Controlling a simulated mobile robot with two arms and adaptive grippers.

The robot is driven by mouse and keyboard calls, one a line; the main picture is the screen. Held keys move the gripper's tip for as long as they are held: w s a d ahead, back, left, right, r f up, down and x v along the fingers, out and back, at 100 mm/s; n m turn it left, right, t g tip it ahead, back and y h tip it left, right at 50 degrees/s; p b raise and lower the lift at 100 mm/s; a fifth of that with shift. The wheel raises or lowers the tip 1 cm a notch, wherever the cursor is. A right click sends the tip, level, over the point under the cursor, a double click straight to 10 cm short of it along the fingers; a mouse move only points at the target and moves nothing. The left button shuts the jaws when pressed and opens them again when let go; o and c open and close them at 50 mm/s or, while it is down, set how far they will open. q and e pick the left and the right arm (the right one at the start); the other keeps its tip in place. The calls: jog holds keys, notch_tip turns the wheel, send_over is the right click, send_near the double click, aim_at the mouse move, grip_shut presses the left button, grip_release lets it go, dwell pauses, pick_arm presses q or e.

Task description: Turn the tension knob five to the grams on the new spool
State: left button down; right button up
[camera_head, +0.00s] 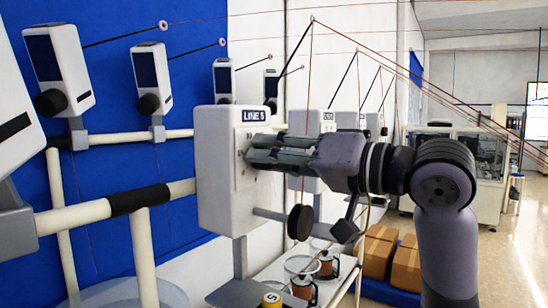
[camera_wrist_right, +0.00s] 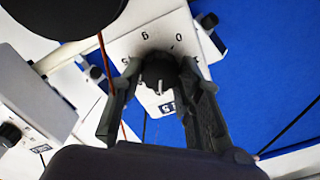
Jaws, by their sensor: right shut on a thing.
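The white tension box marked LINE 5 (camera_head: 215,160) stands left of centre in the head view. My right gripper (camera_head: 252,155) reaches its front face from the right and hides the knob there. In the right wrist view the black tension knob (camera_wrist_right: 158,72) sits between the fingertips of my right gripper (camera_wrist_right: 160,66), which is shut on it. Printed figures and marks surround the knob on the white face; its pointer is hard to make out. My left gripper is not in view.
A dark round disc (camera_head: 300,222) hangs below the right gripper. Thin red threads run down past the arm. Similar white boxes (camera_head: 58,68) line the blue wall on a pale rail (camera_head: 75,217). Cardboard boxes (camera_head: 380,248) stand behind at the right.

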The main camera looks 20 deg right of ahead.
jog(key=o, duration=1.2)
jog(key=v, duration=1.2)
jog(key=shift+d, duration=0.1)
